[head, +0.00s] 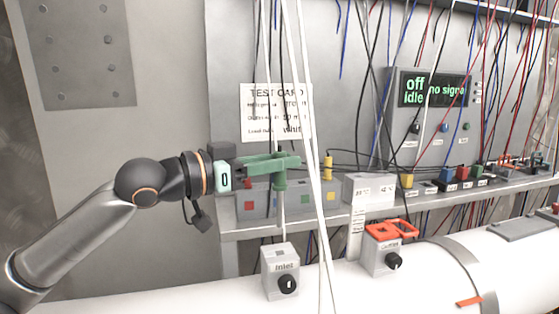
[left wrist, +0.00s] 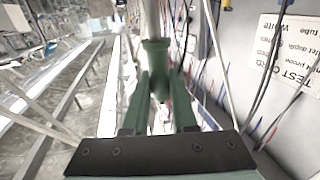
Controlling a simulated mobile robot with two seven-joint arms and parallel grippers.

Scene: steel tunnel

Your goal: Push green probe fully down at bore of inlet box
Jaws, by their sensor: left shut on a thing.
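The green probe (head: 281,183) is upright above the inlet box (head: 280,273), its thin pale shaft running down to the top of the box. The shaft's lower end meets the box top around the bore; I cannot tell how deep it sits. A clear length of shaft shows between the green handle and the box. My left gripper (head: 284,161), with green fingers, is shut on the probe's handle from the left. In the left wrist view, the fingers (left wrist: 160,85) close on both sides of the green handle (left wrist: 155,52). My right gripper is in neither view.
The inlet box sits on a white pipe (head: 180,295). Another box with an orange clamp (head: 391,229) stands to the right. White cables (head: 310,130) hang close to the probe. Behind is a shelf with a rack with coloured squares (head: 255,203) and a display reading "off idle, no signal" (head: 436,90).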

